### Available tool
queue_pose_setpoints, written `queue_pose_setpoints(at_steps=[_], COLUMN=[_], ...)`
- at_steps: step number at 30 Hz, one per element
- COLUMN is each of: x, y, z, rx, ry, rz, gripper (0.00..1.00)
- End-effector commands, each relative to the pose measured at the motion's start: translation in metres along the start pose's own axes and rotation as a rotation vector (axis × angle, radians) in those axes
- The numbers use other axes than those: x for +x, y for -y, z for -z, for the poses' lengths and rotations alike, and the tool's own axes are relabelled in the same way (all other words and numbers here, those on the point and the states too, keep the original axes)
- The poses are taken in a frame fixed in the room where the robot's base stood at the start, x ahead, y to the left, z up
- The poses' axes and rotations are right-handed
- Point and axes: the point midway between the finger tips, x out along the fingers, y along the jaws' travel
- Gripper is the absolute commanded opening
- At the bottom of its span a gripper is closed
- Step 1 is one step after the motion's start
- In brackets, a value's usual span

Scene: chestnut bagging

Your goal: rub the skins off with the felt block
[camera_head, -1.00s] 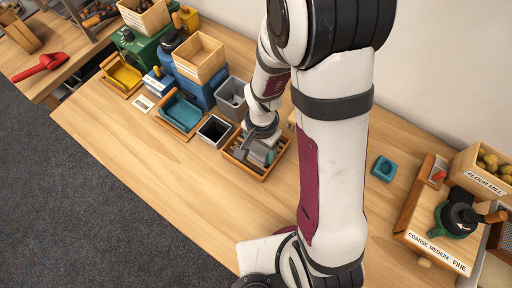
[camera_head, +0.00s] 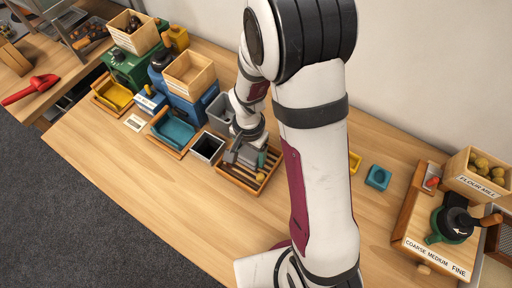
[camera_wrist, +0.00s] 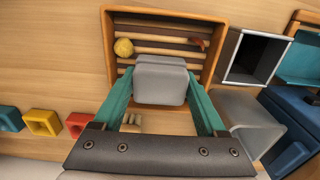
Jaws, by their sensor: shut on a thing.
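My gripper (camera_head: 250,156) is shut on the grey felt block (camera_wrist: 161,80), with its teal fingers on either side of it in the wrist view. A yellowish, peeled-looking chestnut (camera_wrist: 124,47) lies on the slats beside the block's upper left corner. A small brown piece (camera_wrist: 197,45) lies to the upper right. The tray also shows in the head view (camera_head: 236,184), partly hidden by my gripper.
A black-lined bin (camera_head: 207,147) and a grey bin (camera_head: 219,110) stand close left of the tray. A teal tray (camera_head: 174,131) is farther left. A teal cup (camera_head: 378,177) and a flour mill (camera_head: 446,225) are to the right. The front table is clear.

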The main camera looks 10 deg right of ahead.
Motion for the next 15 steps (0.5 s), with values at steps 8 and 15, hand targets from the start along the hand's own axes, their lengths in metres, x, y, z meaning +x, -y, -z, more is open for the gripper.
queue_pose_setpoints(at_steps=[8,15], x=[0.0,0.0], y=[0.0,0.018], z=[-0.026,-0.029], rx=[0.0,0.001], ry=[0.002,0.001], rz=[-0.001,0.0], gripper=[0.03,0.03])
